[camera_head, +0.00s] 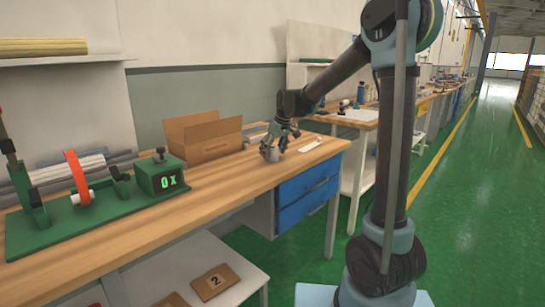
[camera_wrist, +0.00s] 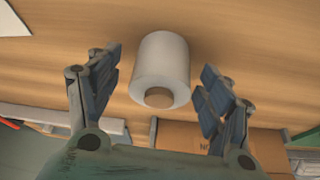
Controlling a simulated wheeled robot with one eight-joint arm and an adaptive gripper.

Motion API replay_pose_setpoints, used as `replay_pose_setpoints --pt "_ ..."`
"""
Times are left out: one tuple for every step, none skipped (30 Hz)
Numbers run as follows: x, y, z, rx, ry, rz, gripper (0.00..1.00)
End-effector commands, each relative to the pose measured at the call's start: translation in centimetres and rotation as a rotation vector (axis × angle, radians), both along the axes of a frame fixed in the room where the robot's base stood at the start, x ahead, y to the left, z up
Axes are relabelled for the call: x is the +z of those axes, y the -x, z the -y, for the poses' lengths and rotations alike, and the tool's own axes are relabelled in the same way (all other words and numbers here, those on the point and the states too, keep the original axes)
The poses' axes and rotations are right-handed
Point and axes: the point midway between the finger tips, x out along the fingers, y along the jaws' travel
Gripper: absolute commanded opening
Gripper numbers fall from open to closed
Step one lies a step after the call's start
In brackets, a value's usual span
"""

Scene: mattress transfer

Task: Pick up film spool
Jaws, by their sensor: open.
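The film spool is a pale grey-white roll with a tan core. In the wrist view the film spool (camera_wrist: 161,62) stands out between the two fingers, on the wooden bench. My gripper (camera_wrist: 165,75) is open, with one finger on each side of the spool and a gap to both. In the head view my gripper (camera_head: 279,138) hangs low over the bench near its right end. The spool (camera_head: 272,155) shows there as a small grey shape just under the fingers, partly hidden by them.
An open cardboard box (camera_head: 203,140) stands on the bench close to the left of my gripper. A green winding machine (camera_head: 95,205) with a display fills the left end. Blue drawers (camera_head: 308,190) hang below. A white flat item (camera_head: 310,146) lies to the right. The bench front is clear.

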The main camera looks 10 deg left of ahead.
Motion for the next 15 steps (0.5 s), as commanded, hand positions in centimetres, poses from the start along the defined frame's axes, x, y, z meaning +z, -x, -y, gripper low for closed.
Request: replay_pose_setpoints --pt "-0.47 -0.17 -0.18 0.000 0.000 0.000 0.73" --pt "-0.66 -0.22 -0.23 0.000 0.000 0.000 0.73" --pt "-0.87 -0.25 -0.28 0.000 0.000 0.000 0.73" --pt "-0.98 -0.26 -0.31 0.000 0.000 0.000 0.73" --pt "-1.06 -0.28 -0.32 0.000 0.000 0.000 0.73" --pt "-1.11 -0.29 -0.33 0.000 0.000 0.000 0.73" --pt "-1.13 -0.29 -0.34 0.000 0.000 0.000 0.73" --pt "-1.12 -0.29 -0.33 0.000 0.000 0.000 0.73" --pt "-1.12 -0.29 -0.33 0.000 0.000 0.000 0.73" --pt "-1.11 -0.29 -0.33 0.000 0.000 0.000 0.73" --pt "-1.11 -0.29 -0.33 0.000 0.000 0.000 0.73" --pt "-1.10 -0.28 -0.33 0.000 0.000 0.000 0.68" --pt "-1.10 -0.28 -0.33 0.000 0.000 0.000 0.61" --pt "-1.09 -0.29 -0.33 0.000 0.000 0.000 0.55" --pt "-1.09 -0.29 -0.33 0.000 0.000 0.000 0.45"
